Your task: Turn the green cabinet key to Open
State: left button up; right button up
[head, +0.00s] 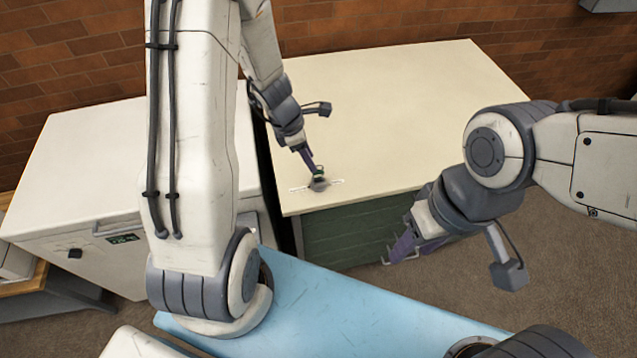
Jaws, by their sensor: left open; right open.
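A small green key (319,171) stands upright in a round grey lock (319,185) near the front left corner of the cream top of the green-fronted cabinet (400,115). White markings flank the lock, too small to read. My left gripper (314,168) points down with its purple fingers right at the key. It is open, and the fingers partly hide the key; I cannot tell whether they touch it. My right gripper (402,254) is open and empty, in front of the cabinet's green front (350,233), well apart from the key.
A white cabinet (95,165) with a handle, a dark knob and a small green display stands to the left, across a narrow dark gap. A brick wall (420,22) runs behind. Most of the cream top is bare. Brown carpet (570,260) shows at right.

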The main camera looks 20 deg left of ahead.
aim_at(319, 183)
pick_arm(q)
jog(key=shift+b+x, duration=2.1)
jog(key=shift+x, duration=1)
grip_shut()
